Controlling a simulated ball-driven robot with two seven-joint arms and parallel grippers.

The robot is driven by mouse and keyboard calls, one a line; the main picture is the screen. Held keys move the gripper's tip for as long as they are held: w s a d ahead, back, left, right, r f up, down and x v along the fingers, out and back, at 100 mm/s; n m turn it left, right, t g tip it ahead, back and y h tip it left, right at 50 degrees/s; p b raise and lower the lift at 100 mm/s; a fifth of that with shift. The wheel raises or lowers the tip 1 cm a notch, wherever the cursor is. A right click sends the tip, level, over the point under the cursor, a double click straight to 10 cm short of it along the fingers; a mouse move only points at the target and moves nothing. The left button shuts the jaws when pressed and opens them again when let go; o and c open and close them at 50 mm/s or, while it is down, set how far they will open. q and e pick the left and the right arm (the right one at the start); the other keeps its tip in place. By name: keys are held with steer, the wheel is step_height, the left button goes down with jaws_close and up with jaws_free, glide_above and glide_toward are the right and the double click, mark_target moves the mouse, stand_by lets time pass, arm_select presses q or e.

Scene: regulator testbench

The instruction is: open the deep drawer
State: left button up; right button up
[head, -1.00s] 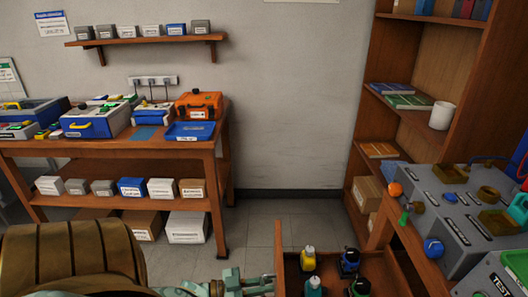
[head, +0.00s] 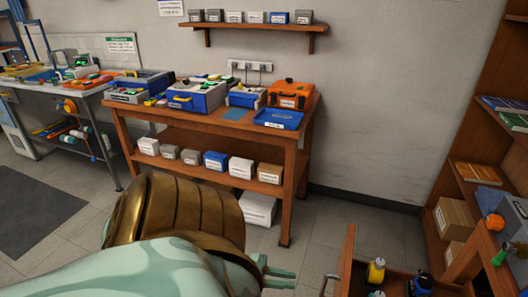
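A wooden drawer (head: 347,262) stands pulled out at the bottom right of the head view, its inside showing from above. It holds a yellow bottle (head: 376,271), a dark blue-capped bottle (head: 421,284) and a teal-topped one at the frame edge. Its metal handle (head: 327,284) sticks out from the front panel on the left. My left gripper (head: 283,279) is left of the handle and apart from it, with a small gap between its pale green fingers and nothing held. The lower part of the drawer is cut off. My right gripper is not in view.
A wooden table (head: 215,122) with blue cases and an orange case (head: 290,95) stands against the back wall. A bookshelf (head: 460,140) stands at the right. Floor (head: 330,225) shows clear between the table and the drawer.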

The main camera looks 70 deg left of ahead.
arm_select(q)
steer(key=v, duration=0.6)
stand_by(0.4)
